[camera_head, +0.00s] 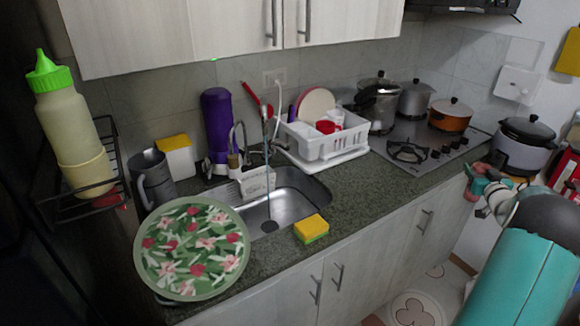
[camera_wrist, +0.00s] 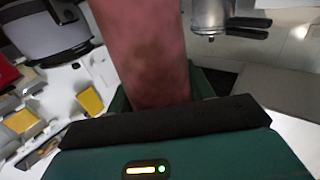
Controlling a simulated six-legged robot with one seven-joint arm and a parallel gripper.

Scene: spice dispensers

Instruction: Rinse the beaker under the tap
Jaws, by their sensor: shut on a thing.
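My gripper (camera_head: 484,188) is at the right of the head view, beyond the counter's right front edge and well away from the sink. In the wrist view it is shut on a long, dull reddish thing (camera_wrist: 148,50). I cannot tell for sure whether this is the beaker; its far end is out of view. The tap (camera_head: 265,112) stands behind the sink (camera_head: 290,208), with a thin pale line below it that looks like running water. A dark grey handled jug (camera_head: 152,180) stands left of the sink.
A floral round tray (camera_head: 192,248) lies left of the sink. A yellow-green sponge (camera_head: 312,228) sits at its front edge. A white dish rack (camera_head: 325,140) stands behind, and a rice cooker (camera_head: 525,145) at the right. The counter between sink and stove (camera_head: 412,148) is mostly clear.

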